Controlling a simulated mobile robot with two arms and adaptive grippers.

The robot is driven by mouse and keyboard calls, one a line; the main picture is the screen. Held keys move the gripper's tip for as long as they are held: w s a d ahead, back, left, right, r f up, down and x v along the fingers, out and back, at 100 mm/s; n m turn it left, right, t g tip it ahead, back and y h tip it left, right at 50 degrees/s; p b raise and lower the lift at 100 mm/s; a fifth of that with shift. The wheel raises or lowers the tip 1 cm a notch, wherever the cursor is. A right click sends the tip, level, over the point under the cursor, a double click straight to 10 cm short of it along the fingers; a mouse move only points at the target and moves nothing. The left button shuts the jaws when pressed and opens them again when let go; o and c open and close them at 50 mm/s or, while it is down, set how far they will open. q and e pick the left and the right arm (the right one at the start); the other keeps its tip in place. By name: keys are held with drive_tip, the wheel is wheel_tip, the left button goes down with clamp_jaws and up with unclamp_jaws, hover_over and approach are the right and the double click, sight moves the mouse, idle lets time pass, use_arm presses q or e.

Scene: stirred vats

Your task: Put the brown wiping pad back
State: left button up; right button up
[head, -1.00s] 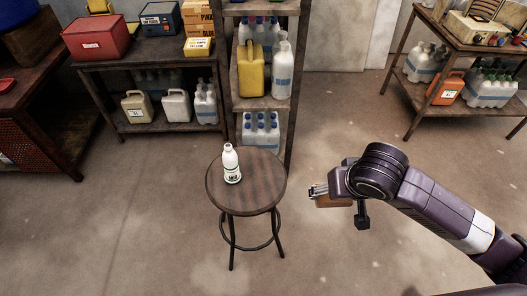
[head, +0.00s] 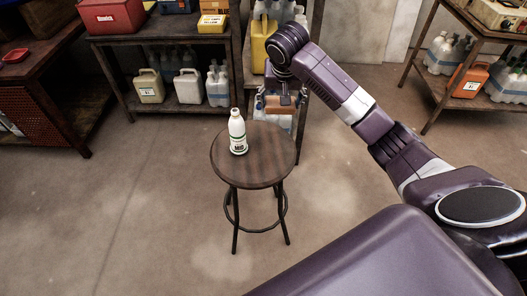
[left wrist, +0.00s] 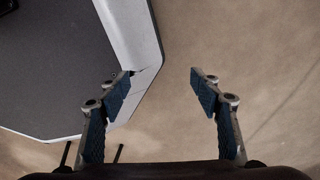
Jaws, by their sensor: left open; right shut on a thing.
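The brown wiping pad (head: 280,110) is in my right gripper (head: 284,98) in the head view. The gripper is shut on it and points down, holding it just beyond the far edge of the round stool, in front of the tall shelf. Part of the pad is hard to make out against the bottles behind. My left gripper (left wrist: 161,76) shows only in the left wrist view; it is open, with nothing between its fingers.
A white bottle (head: 237,132) stands upright on the round wooden stool (head: 265,165). The tall shelf (head: 315,35) with jugs and bottles stands behind it. A left rack (head: 165,105) and a right rack (head: 435,85) hold containers. Floor left of the stool is clear.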

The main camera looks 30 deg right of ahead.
sight(278, 148)
wheel_tip(278, 148, down, 20)
drive_tip(key=shift+r, duration=0.25)
drive_tip(key=shift+f, duration=0.1)
drive_tip(key=o, duration=1.1)
drive_tip(key=shift+o, duration=0.2)
drive_tip(key=v, duration=1.2)
drive_tip(key=shift+p, duration=0.35)
